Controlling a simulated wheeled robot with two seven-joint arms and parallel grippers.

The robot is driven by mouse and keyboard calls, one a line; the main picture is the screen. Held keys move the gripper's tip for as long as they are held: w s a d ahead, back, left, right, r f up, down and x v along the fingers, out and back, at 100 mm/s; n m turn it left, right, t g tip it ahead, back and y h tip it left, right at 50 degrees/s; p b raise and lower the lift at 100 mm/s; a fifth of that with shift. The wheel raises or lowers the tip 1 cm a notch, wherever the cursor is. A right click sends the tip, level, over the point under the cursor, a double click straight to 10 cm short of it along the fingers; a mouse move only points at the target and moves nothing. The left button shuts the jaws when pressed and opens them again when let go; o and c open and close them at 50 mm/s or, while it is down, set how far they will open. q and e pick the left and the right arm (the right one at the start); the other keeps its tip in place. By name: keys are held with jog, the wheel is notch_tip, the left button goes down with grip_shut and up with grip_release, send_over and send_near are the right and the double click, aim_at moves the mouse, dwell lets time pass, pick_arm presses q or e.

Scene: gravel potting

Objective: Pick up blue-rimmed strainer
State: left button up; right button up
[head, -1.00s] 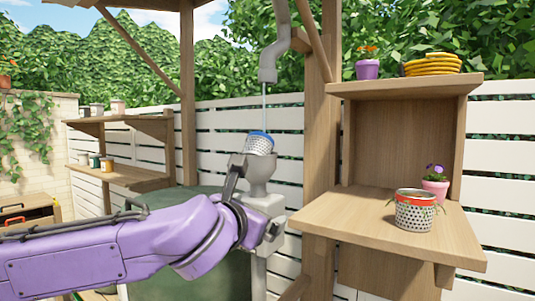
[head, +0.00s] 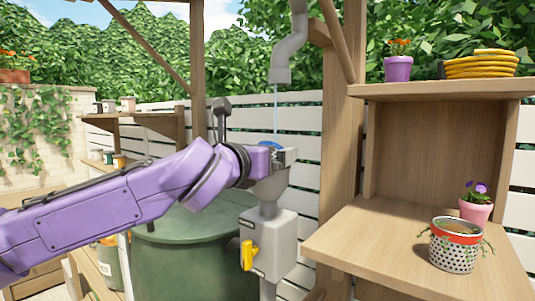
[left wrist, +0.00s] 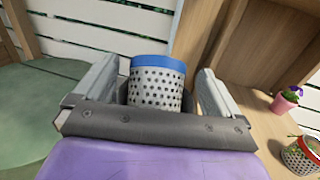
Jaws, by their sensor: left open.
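The blue-rimmed strainer shows in the head view only as a bit of blue rim (head: 268,144) behind my left gripper (head: 283,155), at the grey funnel (head: 270,187). In the left wrist view the white perforated strainer (left wrist: 156,88) with its blue rim lies between the two fingers of my left gripper (left wrist: 155,88). The fingers are open, one on each side, with a visible gap at least on the right. How the strainer rests on the funnel is hidden. My right gripper is not in view.
A grey pipe (head: 289,52) pours a thin stream above the funnel. A grey box (head: 271,243) with a yellow handle (head: 249,255) stands below. A green barrel (head: 185,260) is at left. A red-rimmed perforated pot (head: 455,248) and a pink flowerpot (head: 476,209) stand on the wooden bench.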

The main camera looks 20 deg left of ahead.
pick_arm(q)
jog(key=shift+w, duration=0.9)
jog(key=shift+s+r, duration=0.1)
jog(key=shift+s, duration=0.1)
jog(key=c, duration=1.2)
